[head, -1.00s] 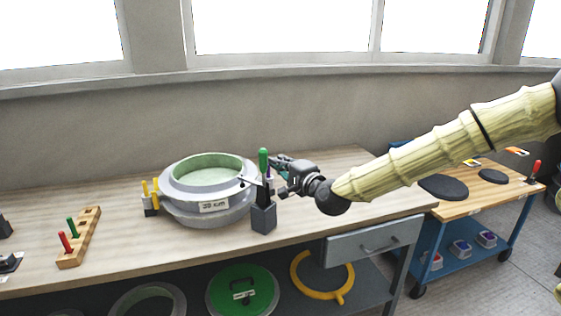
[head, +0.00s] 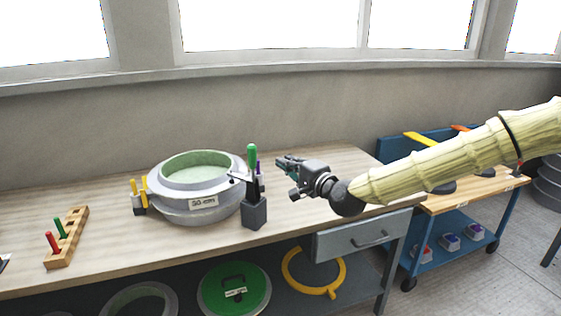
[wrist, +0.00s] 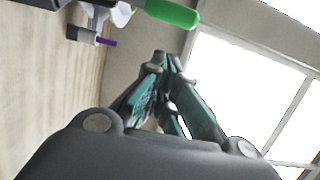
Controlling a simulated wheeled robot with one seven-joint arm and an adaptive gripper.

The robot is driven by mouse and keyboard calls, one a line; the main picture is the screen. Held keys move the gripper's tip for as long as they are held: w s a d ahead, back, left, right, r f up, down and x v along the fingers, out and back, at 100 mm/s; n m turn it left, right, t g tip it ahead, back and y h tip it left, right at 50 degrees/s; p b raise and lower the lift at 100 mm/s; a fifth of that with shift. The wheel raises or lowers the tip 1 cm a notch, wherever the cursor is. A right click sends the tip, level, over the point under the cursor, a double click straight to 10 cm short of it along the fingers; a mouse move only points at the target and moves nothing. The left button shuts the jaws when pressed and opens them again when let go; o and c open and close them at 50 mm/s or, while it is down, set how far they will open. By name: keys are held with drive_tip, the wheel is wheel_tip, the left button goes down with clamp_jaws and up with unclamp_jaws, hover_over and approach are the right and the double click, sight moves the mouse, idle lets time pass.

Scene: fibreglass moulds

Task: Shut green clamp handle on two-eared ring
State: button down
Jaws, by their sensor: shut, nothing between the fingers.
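The grey ring mould (head: 196,205) with a pale green inside sits on the bench, a label on its front. The green clamp handle (head: 252,158) stands upright on a dark clamp block (head: 254,212) at the ring's right side. In the wrist view the green handle (wrist: 172,12) shows at the top, above and apart from the fingertips. My gripper (head: 282,162) is a short way right of the handle, pointing left, with its fingers (wrist: 166,62) closed together and empty. Whether the ring has two ears cannot be made out.
A clamp with yellow handles (head: 138,192) stands at the ring's left. A purple handle (head: 259,168) is close behind the green one. A wooden rack (head: 68,238) holds red and green pegs at the left.

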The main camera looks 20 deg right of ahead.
drive_tip(key=v, duration=0.7)
drive_tip(key=s+a+f+n+g+h+p, duration=0.1)
drive_tip(key=s+a+f+n+g, duration=0.3)
drive_tip(key=f, duration=0.7)
drive_tip(key=s+f+g+p, duration=0.15)
drive_tip(key=s+f, duration=0.35)
drive_tip(key=f, duration=0.5)
drive_tip(key=s+a+f+n+g+h, duration=0.1)
drive_tip(key=s+a+f+n+g, duration=0.3)
drive_tip(key=f, duration=0.7)
drive_tip(key=s+d+f+n+g+h+p, duration=0.1)
drive_tip(key=s+f, duration=0.4)
drive_tip(key=s, duration=0.5)
drive_tip(key=s+d+f+n+g+h+p, duration=0.1)
drive_tip(key=s+f+g, duration=0.3)
drive_tip(key=s, duration=0.6)
drive_tip(key=s+d+f+n+g+h+p, duration=0.1)
drive_tip(key=s+d+f+n+g+h, duration=0.1)
drive_tip(key=s+f, duration=0.5)
drive_tip(key=s+d+n, duration=0.1)
drive_tip(key=s, duration=0.2)
drive_tip(key=shift+s+d+f+p, duration=0.25)
drive_tip(key=shift+s+d+p, duration=0.05)
drive_tip(key=shift+d, duration=0.05)
